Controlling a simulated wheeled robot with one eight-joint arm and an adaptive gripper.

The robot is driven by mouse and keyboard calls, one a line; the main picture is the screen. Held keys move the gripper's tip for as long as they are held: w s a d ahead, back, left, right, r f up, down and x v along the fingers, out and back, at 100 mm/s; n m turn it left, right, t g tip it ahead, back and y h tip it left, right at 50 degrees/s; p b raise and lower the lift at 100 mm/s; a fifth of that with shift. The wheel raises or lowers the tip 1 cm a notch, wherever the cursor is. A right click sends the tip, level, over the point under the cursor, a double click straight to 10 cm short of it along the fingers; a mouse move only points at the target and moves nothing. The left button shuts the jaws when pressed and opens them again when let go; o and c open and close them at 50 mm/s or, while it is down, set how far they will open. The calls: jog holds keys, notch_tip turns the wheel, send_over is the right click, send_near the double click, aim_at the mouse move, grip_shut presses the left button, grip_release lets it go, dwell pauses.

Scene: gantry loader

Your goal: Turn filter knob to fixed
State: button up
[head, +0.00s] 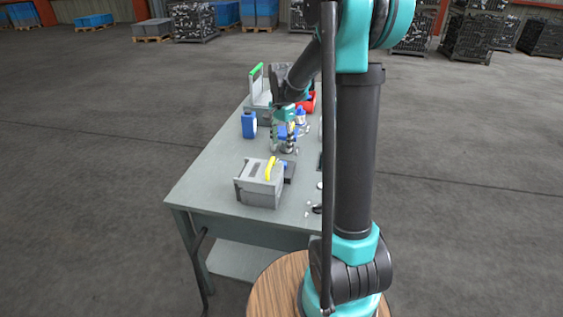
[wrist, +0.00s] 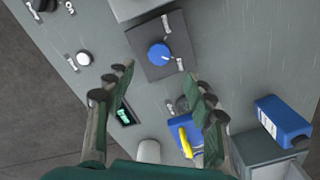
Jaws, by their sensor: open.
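In the wrist view a round blue knob (wrist: 157,54) sits on a dark square plate (wrist: 150,70). Two small white labels lie on the plate, one above and one to the lower right of the knob; they are too small to read, and I cannot tell its setting. In the head view a dark plate with a blue part (head: 288,168) lies beside the grey box. My gripper (wrist: 160,84) is open and empty, its fingers spread wide, the knob showing beyond and between the tips. In the head view my gripper (head: 287,146) hangs over the table, apart from the knob.
A grey box with a yellow handle (head: 257,188) stands near the table's front. A blue bottle (wrist: 283,122) stands on the table. A white knob (wrist: 84,59), a green display (wrist: 124,116) and a blue-and-yellow object (wrist: 185,132) lie around the plate. My arm hides the table's right side.

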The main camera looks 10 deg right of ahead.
notch_tip(320, 180, down, 9)
jog(key=shift+f, duration=0.1)
dwell(0.4)
jog(key=c, duration=1.1)
jog(key=shift+c, duration=0.2)
